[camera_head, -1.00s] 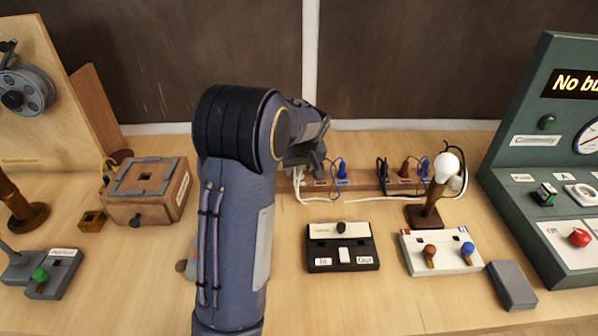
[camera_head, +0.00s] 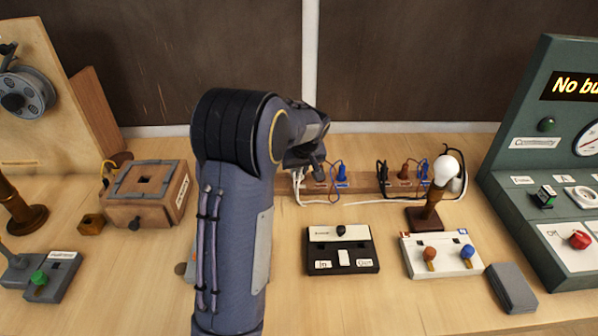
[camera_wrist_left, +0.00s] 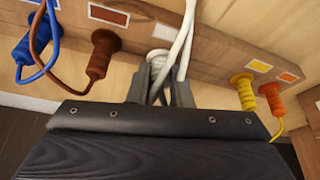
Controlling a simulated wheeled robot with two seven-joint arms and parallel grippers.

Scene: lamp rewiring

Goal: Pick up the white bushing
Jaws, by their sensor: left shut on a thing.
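The white bushing (camera_wrist_left: 158,58) shows between the two fingertips of my left gripper (camera_wrist_left: 160,78) in the left wrist view. White cable strands (camera_wrist_left: 184,42) run up from it, and the fingers partly hide it. The gripper is shut on the bushing, close in front of the wooden socket strip (camera_wrist_left: 215,58). In the head view my left gripper (camera_head: 308,156) is at the left part of this strip, mostly covered by my own arm. The bushing is hidden there. My right gripper is in neither view.
Blue (camera_wrist_left: 28,55) and brown (camera_wrist_left: 102,52) plugs stand on one side of the gripper, yellow (camera_wrist_left: 243,92) and orange (camera_wrist_left: 272,97) ones on the other. A lamp (camera_head: 440,185) and a black-and-white switch box (camera_head: 318,256) stand to the right. A wooden box (camera_head: 120,205) stands left.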

